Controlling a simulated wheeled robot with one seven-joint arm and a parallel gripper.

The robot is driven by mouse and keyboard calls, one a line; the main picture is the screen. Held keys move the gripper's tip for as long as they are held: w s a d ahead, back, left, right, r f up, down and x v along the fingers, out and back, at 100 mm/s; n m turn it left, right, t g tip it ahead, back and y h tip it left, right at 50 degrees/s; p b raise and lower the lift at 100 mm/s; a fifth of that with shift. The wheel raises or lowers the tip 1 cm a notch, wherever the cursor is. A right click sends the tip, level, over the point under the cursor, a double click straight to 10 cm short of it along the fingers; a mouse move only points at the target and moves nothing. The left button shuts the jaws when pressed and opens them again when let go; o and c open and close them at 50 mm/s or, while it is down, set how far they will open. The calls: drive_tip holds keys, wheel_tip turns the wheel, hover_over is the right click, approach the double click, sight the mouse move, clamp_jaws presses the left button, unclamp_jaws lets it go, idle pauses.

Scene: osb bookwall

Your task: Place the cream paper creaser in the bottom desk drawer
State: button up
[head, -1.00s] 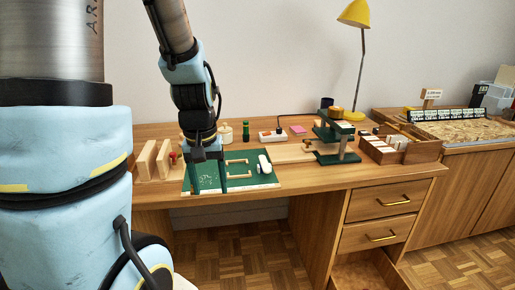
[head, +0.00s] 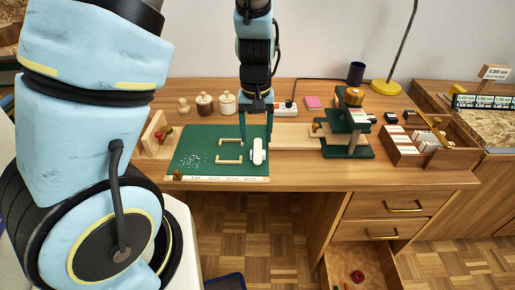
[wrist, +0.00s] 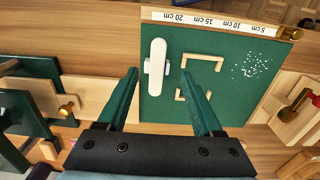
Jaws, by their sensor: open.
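The cream paper creaser (head: 258,152) is a pale, rounded, elongated piece lying near the right edge of the green mat. It also shows in the wrist view (wrist: 156,66), with a small grey-blue part at its middle. My gripper (head: 256,140) is open and empty, pointing down, with one finger to each side of the creaser's near-arm end. In the wrist view, the fingertips (wrist: 160,73) flank the creaser with gaps on both sides; their height above it is unclear. The bottom desk drawer (head: 338,274) is pulled out low under the desk, a dark red item inside.
The green mat (head: 205,160) carries two wooden bracket-shaped pieces (head: 231,142) and white specks. A green press (head: 348,135) stands to the right, near a wooden sorting box (head: 400,150). Two upper drawers (head: 380,228) are shut.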

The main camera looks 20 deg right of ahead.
sight(258, 155)
drive_tip(key=shift+s+d+f+p, duration=0.1)
drive_tip(key=shift+f+p, duration=0.15)
drive_tip(key=shift+f, duration=1.2)
drive_tip(key=shift+s+d+f+p, duration=0.1)
drive_tip(key=shift+f+p, duration=0.15)
drive_tip(key=shift+f, duration=1.15)
drive_tip(key=shift+c, duration=0.3)
clamp_jaws()
